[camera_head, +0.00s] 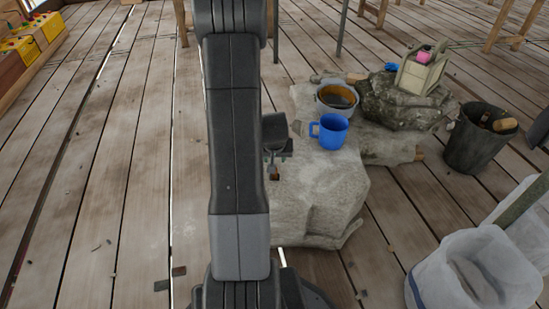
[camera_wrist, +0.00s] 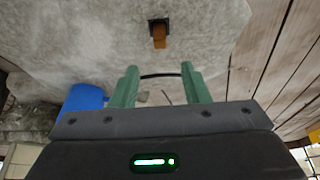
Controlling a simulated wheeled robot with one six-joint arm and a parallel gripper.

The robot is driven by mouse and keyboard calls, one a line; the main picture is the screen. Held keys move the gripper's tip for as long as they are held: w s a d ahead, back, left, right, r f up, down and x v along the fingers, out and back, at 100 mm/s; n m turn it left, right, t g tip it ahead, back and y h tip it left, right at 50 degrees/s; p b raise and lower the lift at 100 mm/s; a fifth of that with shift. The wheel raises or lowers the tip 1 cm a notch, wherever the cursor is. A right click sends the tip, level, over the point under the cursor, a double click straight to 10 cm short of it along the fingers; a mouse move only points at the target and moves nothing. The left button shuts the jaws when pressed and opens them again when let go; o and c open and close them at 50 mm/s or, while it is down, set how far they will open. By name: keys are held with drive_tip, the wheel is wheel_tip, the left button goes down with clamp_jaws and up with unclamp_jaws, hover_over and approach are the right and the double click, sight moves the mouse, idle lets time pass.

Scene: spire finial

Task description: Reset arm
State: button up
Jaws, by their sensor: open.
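My gripper (camera_wrist: 159,82) shows in the wrist view with its two green fingers apart and nothing held between them. In the head view the gripper (camera_head: 277,150) is partly hidden behind my arm, over the pale stone block (camera_head: 325,195). The stone (camera_wrist: 100,40) fills much of the wrist view. A small brown piece with a dark square end (camera_wrist: 159,33) lies on the stone beyond the fingertips, apart from them. A thin dark curved line shows between the fingers; I cannot tell what it is.
A blue mug (camera_head: 330,131) stands on the stone, just right of my gripper; its side also shows in the wrist view (camera_wrist: 82,99). Behind it are a bowl (camera_head: 337,98) and a rough rock (camera_head: 405,103). A dark bucket (camera_head: 478,140) stands right.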

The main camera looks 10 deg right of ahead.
sight(275, 176)
drive_tip(key=shift+f, duration=0.1)
drive_tip(key=b+x, duration=0.5)
drive_tip(key=x, duration=0.7)
drive_tip(key=shift+w+f, duration=0.15)
drive_tip(key=shift+f, duration=0.2)
drive_tip(key=shift+r+p, duration=1.25)
drive_tip(key=shift+r, duration=0.8)
drive_tip(key=shift+f, duration=0.1)
